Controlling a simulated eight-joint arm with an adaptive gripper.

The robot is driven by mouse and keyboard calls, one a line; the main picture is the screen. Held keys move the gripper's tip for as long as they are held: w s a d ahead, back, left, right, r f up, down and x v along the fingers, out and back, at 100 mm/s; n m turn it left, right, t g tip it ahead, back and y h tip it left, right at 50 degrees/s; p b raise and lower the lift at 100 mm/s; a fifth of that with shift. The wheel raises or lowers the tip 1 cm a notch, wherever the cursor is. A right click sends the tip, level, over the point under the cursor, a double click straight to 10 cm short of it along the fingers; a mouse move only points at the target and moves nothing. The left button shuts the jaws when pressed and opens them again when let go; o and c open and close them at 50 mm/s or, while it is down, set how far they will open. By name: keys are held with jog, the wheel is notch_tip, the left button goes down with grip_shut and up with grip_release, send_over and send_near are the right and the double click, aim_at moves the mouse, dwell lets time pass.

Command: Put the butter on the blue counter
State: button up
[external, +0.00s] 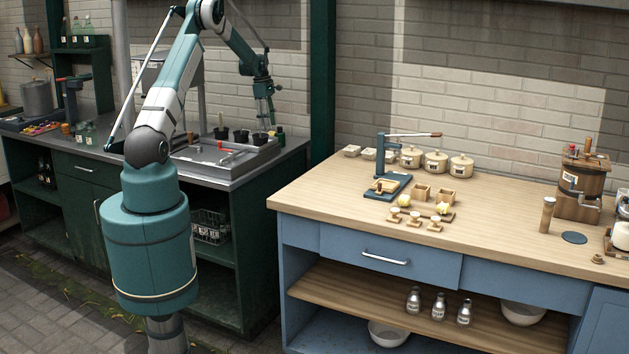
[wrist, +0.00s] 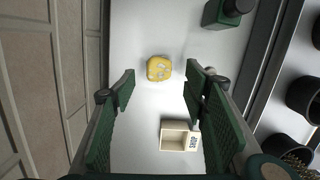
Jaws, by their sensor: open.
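A small round yellow piece with a pale stamped top, which looks like the butter (wrist: 159,68), lies on a pale metal surface in the wrist view. I cannot make it out in the external view. My gripper (wrist: 161,84) is open, with green fingers on either side of the piece's line and nothing between them. In the external view my gripper (external: 265,108) points down above the back right of the metal counter (external: 228,176). The blue counter (external: 500,192), with blue sides and a light wooden top, stands to the right, away from my gripper.
A small cream open box (wrist: 176,136) and a dark green bottle (wrist: 230,10) stand near the piece. Black pots (wrist: 303,97) line the right side. The blue counter holds a press (external: 385,165), wooden boxes, lidded crocks (external: 436,162) and a churn (external: 580,185); its middle right top is clear.

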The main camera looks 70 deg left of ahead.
aim_at(271, 132)
jog(key=shift+f, duration=0.2)
jog(key=shift+w+d+f, duration=0.1)
jog(key=shift+w+f, duration=0.1)
jog(key=shift+f, duration=1.05)
jog(key=shift+w+d+f, duration=0.1)
jog(key=shift+w+f, duration=0.1)
jog(key=shift+f, duration=1.05)
jog(key=shift+c, duration=0.3)
jog(key=c, duration=1)
jog(key=shift+r, duration=0.1)
jog(key=shift+r, duration=4.95)
jog(key=shift+w+d, duration=0.1)
